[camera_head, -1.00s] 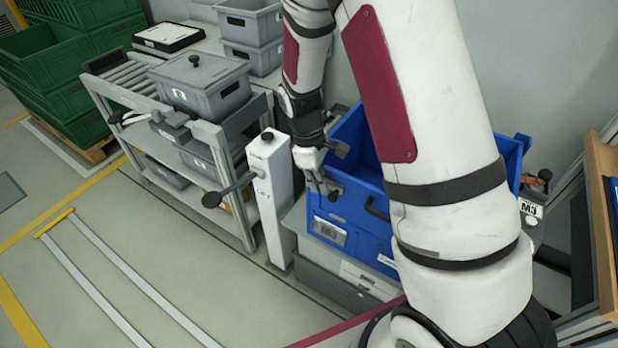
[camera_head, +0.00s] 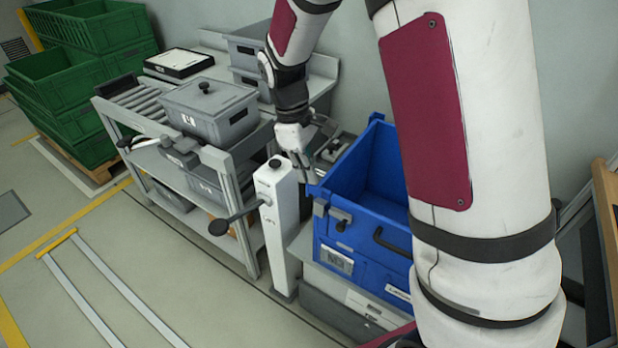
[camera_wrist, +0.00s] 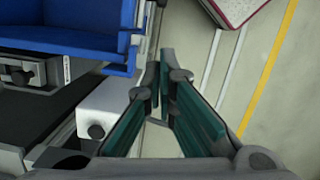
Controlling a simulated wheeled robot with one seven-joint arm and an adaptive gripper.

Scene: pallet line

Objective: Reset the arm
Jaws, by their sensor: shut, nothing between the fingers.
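The crate's edge also shows at the upper left of the wrist view (camera_wrist: 70,55). My arm hides the crate's right part.
A white post (camera_head: 277,225) with a black-knobbed lever stands beside the crate. A grey lidded bin (camera_head: 215,118) sits on the roller rack (camera_head: 215,160) to the left. Green crates (camera_head: 95,70) are stacked at the far left.

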